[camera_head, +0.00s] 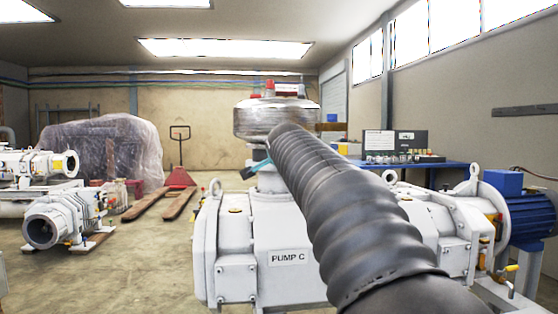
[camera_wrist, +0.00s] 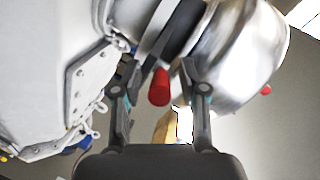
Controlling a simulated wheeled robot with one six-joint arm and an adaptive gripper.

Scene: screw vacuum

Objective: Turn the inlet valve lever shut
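In the wrist view a red lever handle (camera_wrist: 160,88) lies between the two spread fingers of my gripper (camera_wrist: 161,76). Gaps show on both sides of the handle, so the fingers look open and not closed on it. The handle meets the dark and grey neck (camera_wrist: 172,32) between the silver vessel (camera_wrist: 236,58) and the white pump body (camera_wrist: 62,60). In the head view my dark, ribbed arm covers the lever and most of the gripper. Only a teal bit of the gripper shows beside the neck, above Pump C (camera_head: 288,281) and below the silver vessel (camera_head: 272,119).
A blue workbench (camera_head: 448,169) with an open case (camera_head: 395,144) stands behind on the right. A blue motor (camera_head: 520,212) sits at the pump's right end. Other pumps (camera_head: 58,215), a red pallet jack (camera_head: 180,177) and a wrapped load (camera_head: 105,148) are left.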

